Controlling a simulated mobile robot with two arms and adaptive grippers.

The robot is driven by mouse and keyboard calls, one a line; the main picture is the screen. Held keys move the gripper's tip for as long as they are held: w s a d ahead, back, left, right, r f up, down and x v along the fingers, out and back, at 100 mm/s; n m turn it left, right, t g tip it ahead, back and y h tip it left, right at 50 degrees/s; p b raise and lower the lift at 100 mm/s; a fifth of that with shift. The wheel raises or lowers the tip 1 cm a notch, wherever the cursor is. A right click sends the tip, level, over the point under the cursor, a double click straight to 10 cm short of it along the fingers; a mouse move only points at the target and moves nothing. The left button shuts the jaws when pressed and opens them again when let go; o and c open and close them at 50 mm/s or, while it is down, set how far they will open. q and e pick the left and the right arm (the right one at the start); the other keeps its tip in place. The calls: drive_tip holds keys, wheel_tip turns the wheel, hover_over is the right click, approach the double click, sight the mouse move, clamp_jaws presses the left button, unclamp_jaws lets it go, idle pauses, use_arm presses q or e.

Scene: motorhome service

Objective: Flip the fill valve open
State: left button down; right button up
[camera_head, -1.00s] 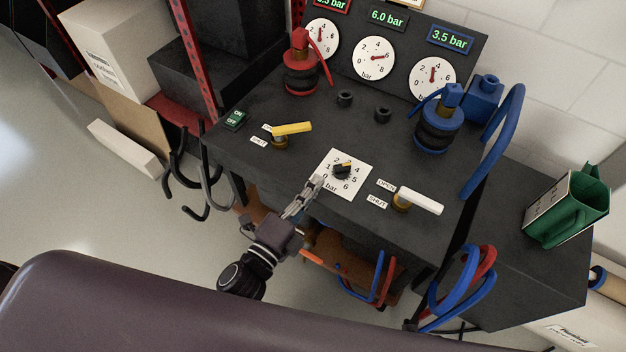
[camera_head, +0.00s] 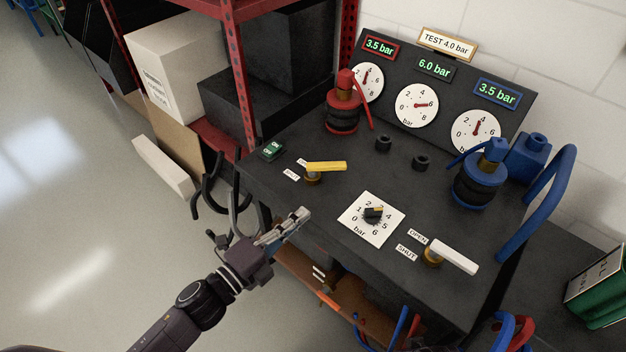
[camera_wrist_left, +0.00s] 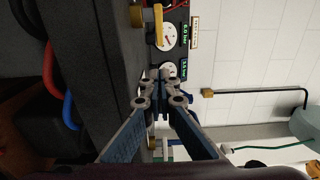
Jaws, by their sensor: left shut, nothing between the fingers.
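Two lever valves stand on the dark bench top (camera_head: 290,185). One has a yellow lever (camera_head: 327,167) on a brass base, pointing right, with two small labels at its left. The other has a white lever (camera_head: 455,257) on a brass base, pointing right and toward the front, with OPEN and SHUT labels at its left. Neither is visibly named as the fill valve. My left gripper (camera_head: 303,214) is shut and empty at the bench's front edge, in front of the yellow lever and left of the dial, apart from both levers. The wrist view shows its closed fingers (camera_wrist_left: 163,80) and the yellow lever (camera_wrist_left: 158,22). My right gripper is out of view.
A white dial plate with a black knob (camera_head: 373,213) lies between the levers. Behind are red (camera_head: 343,105) and blue (camera_head: 478,180) fittings, black stubs and a gauge panel (camera_head: 437,80). A red shelf post (camera_head: 240,90) rises at the left.

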use_arm(q)
approach(338, 169)
drive_tip(key=d, duration=0.3)
drive_tip(key=shift+w+d, duration=0.1)
drive_tip(key=shift+d, duration=0.25)
drive_tip(key=w, duration=0.3)
drive_tip(key=shift+w+f+b, duration=0.1)
drive_tip(key=shift+w+b, duration=0.15)
drive_tip(key=shift+b, duration=0.15)
drive_tip(key=shift+w, duration=0.45)
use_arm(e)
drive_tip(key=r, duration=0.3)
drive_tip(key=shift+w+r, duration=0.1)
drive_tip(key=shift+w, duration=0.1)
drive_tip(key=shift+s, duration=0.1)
